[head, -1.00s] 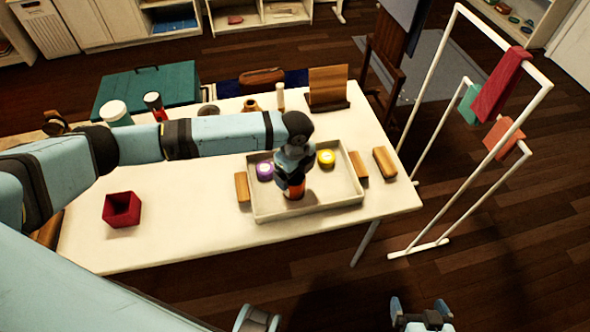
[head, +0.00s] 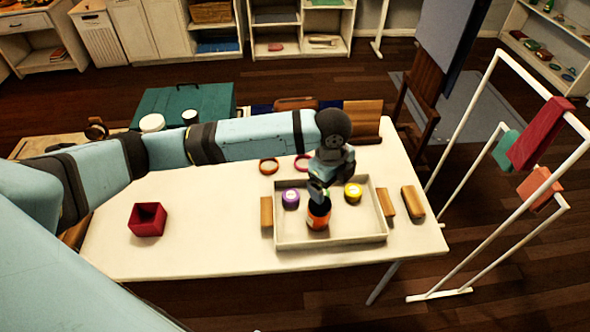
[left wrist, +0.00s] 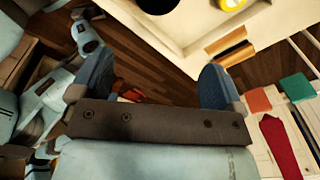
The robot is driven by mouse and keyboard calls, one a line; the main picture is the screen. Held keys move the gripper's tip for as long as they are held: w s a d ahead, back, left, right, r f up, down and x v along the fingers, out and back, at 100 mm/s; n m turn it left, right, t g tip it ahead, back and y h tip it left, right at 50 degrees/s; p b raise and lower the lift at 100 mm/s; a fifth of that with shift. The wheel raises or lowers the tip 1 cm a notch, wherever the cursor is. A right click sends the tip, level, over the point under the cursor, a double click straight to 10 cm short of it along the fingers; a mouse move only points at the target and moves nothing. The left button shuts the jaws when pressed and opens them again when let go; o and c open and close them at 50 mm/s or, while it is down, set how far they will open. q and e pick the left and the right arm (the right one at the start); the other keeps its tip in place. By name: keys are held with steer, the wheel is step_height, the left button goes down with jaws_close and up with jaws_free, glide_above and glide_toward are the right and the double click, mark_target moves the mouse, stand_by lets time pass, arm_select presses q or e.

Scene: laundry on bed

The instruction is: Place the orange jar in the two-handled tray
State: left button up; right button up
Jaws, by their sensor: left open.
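The orange jar (head: 318,218), with a dark top, stands upright inside the pale tray (head: 340,241), near its front middle. The tray has a wooden handle on its left (head: 266,213) and right (head: 387,203) ends. My left gripper (head: 318,193) is just above and behind the jar; its fingers partly overlap the jar's top edge in the head view. In the left wrist view its fingers (left wrist: 157,82) are wide apart with nothing between them. The dark jar top (left wrist: 158,5) is cut off at that view's upper edge. My right gripper is not visible.
A purple-lidded item (head: 290,198) and a yellow-lidded item (head: 353,192) share the tray. A wooden block (head: 412,202) lies right of it. A red box (head: 147,219) is at left. A white rack (head: 484,190) stands right of the table.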

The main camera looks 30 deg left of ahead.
arm_select(q)
steer(key=s+d+f+n+t+h, duration=0.4)
steer(key=s+d+f+n+h, duration=0.1)
steer(key=s+d+f+n, duration=0.3)
steer(key=s+a+f+n+t+y, duration=0.2)
steer(key=s+a+f+n+t, duration=0.4)
steer(key=s+a+f+n, duration=0.2)
steer(key=s+a+n, duration=0.2)
steer(key=s+a, duration=0.1)
steer(key=s, duration=0.1)
steer(key=shift+s+a+f+n+t+y, duration=0.2)
steer(key=shift+s+f+n+t+y, duration=0.1)
steer(key=shift+n+y, duration=0.1)
